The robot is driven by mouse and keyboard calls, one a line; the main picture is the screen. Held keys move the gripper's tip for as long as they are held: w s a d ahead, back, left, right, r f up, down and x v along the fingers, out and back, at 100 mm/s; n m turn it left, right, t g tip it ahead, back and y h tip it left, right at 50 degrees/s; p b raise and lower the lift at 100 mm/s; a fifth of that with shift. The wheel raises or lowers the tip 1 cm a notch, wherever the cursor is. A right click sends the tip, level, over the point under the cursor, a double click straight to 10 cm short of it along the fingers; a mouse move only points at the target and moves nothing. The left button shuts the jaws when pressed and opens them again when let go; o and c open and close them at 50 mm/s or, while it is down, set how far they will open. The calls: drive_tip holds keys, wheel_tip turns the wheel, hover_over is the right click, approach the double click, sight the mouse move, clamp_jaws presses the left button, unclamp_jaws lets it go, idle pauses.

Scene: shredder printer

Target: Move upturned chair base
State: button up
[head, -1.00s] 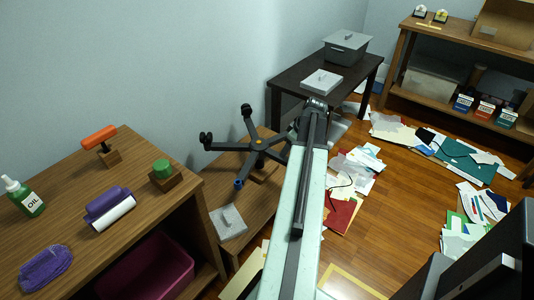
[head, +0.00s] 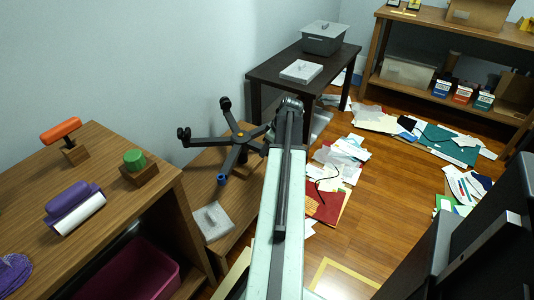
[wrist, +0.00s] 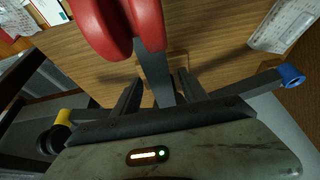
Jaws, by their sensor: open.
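The upturned chair base is a dark star of legs (head: 238,140) on a low wooden bench in the head view, left of my arm; its right part is hidden behind my arm. One leg has a blue tip (head: 221,179). The wrist view shows a leg with a red caster (wrist: 148,25), the blue leg tip (wrist: 290,75) and a yellow-banded end (wrist: 62,115). My gripper (wrist: 158,88) is open, with dark fingers on either side of the red-caster leg. I cannot tell whether they touch it. The gripper is hidden in the head view.
A wooden desk (head: 105,165) stands at left, with a grey block (head: 212,221) on the low bench beside it. A dark table (head: 270,72) stands behind. Papers (head: 345,160) litter the floor. A dark monitor-like object (head: 490,240) fills the lower right. Bare floor lies at centre right.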

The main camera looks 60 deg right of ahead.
drive_tip(key=shift+r, duration=0.1)
clamp_jaws()
idle(1.2)
